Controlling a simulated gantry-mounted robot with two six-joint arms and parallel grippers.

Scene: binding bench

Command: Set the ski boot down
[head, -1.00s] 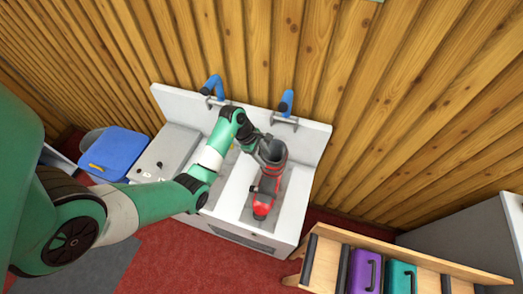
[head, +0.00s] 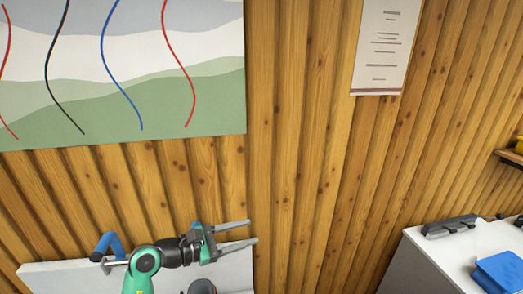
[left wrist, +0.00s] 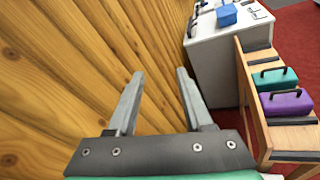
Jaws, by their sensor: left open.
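My left gripper (head: 252,231) is open and empty, its two grey fingers pointing right in front of the wooden wall in the head view. It also shows in the left wrist view (left wrist: 158,75), with nothing between the fingers. The dark rounded top of what looks like the ski boot (head: 202,286) just shows at the bottom edge of the head view, below the gripper and apart from it. The rest of the boot is out of frame. The white binding bench (head: 60,278) shows only its upper back panel. My right gripper is not in view.
A blue handle (head: 109,243) stands on the bench's back panel. A white cabinet (head: 425,262) with a blue item (head: 500,270) is at the right. In the left wrist view a wooden rack (left wrist: 245,95) holds a teal case (left wrist: 277,78) and a purple case (left wrist: 287,102).

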